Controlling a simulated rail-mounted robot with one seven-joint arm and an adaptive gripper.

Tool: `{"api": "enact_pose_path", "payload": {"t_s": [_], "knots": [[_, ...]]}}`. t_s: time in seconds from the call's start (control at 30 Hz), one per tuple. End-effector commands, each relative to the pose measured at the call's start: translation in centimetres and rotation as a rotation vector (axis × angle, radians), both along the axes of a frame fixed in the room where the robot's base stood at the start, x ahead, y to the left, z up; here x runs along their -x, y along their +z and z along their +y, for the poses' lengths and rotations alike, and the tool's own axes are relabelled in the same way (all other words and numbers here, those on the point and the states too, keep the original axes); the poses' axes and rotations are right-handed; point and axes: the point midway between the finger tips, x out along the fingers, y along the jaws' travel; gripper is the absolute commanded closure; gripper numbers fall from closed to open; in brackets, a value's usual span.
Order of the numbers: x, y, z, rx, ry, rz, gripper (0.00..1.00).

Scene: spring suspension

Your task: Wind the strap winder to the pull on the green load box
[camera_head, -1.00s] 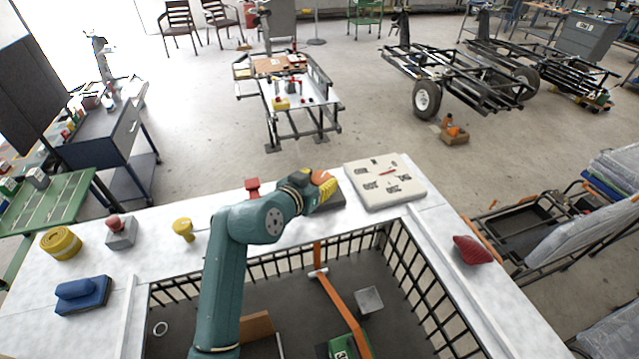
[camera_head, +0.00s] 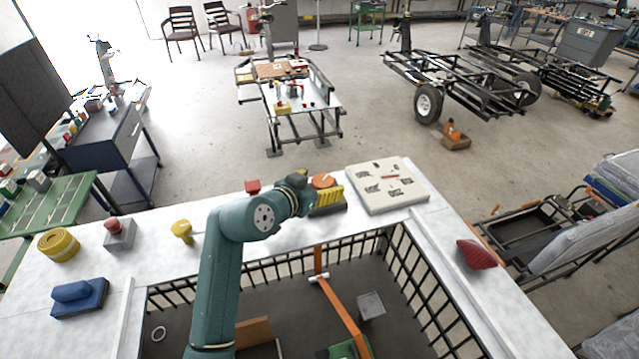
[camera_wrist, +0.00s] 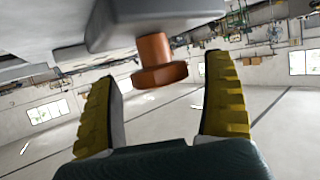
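The strap winder's orange knob (camera_head: 322,181) shows on the far bench edge, above a dark base (camera_head: 327,210). In the wrist view the knob (camera_wrist: 160,75) hangs from a grey body between my fingers, with gaps on both sides. My gripper (camera_wrist: 160,88) is open around it, and its yellow fingers also show in the head view. The green load box (camera_head: 352,347) is partly cut off at the bottom of the pit. An orange strap (camera_head: 343,307) runs up from it towards the far edge. A pale dial (camera_head: 388,196) with number marks and a red needle lies right of the winder; its numbers are hard to read.
The white bench rim carries a yellow strap roll (camera_head: 59,244), a red button box (camera_head: 119,234), a yellow knob (camera_head: 182,230), a blue block (camera_head: 80,296) and a red pad (camera_head: 475,254). Dark bars line the pit, where a grey cube (camera_head: 370,305) sits.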

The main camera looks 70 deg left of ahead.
Motion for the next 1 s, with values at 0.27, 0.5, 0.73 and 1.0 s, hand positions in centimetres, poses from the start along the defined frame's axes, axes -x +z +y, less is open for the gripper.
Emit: {"api": "enact_pose_path", "payload": {"t_s": [0.27, 0.5, 0.73, 1.0], "knots": [[0.4, 0.4, -0.2, -0.004, 0.001, -0.004, 0.17], [4.4, 2.3, -2.7, -0.003, 0.003, -0.005, 0.17], [8.3, 4.2, -5.2, -0.002, 0.003, -0.003, 0.17], [9.4, 4.8, -6.0, 0.0, 0.0, -0.001, 0.17]]}}
